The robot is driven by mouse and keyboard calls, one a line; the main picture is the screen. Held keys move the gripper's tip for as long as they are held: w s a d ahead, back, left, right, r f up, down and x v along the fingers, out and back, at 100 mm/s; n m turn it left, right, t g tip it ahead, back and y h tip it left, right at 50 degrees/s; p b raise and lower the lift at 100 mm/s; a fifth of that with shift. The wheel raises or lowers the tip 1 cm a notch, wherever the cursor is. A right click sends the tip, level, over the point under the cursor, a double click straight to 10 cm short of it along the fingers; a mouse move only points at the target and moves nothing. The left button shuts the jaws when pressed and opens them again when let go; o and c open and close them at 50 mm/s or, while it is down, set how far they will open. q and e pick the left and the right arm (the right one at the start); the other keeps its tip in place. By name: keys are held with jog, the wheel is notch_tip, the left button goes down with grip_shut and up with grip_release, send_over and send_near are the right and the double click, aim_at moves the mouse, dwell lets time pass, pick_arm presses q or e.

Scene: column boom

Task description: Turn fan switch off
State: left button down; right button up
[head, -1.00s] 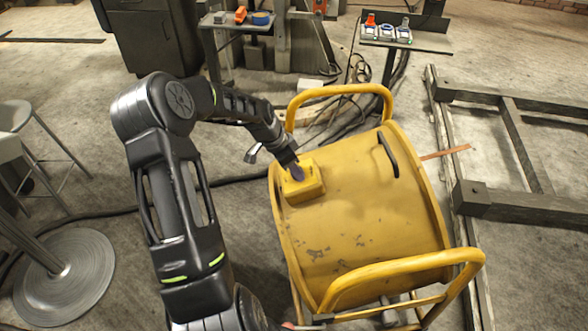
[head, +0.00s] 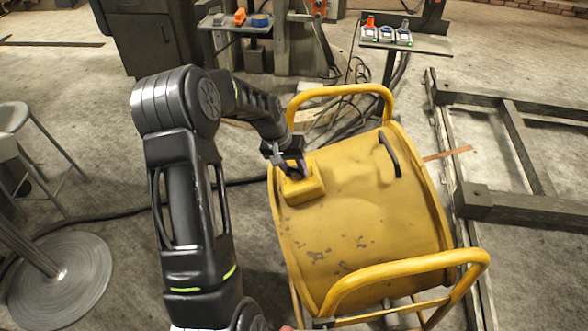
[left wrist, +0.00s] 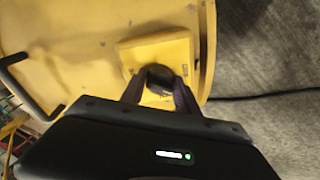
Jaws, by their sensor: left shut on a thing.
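The yellow drum-shaped fan (head: 365,225) stands on the floor with its curved side up. A yellow switch box (head: 306,190) sits on its upper left; it also shows in the left wrist view (left wrist: 140,52). My left gripper (head: 293,172) is at the top of this box. In the left wrist view its two fingers (left wrist: 160,84) stand on either side of a small dark switch knob (left wrist: 160,72) and are shut on it. The fingers partly hide the knob, so its on or off position cannot be told. My right gripper is not in view.
Yellow tube handles (head: 400,270) rise at the fan's ends, and a black handle (head: 389,155) is on its top. A dark metal frame (head: 515,205) lies on the right. A stool (head: 62,270) stands at left. A cable (head: 110,213) crosses the floor.

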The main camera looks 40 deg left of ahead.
pick_arm(q)
jog(key=n, duration=0.3)
jog(key=shift+d+n, duration=0.15)
jog(key=shift+n, duration=0.15)
jog(key=shift+w+n+g+p, duration=0.1)
jog(key=shift+n+g+p, duration=0.4)
jog(key=shift+n, duration=1)
jog(key=c, duration=0.9)
grip_release()
jog(key=shift+c, duration=0.2)
jog(key=v, duration=0.7)
jog(key=shift+s+r, duration=0.25)
jog(key=shift+r, duration=0.1)
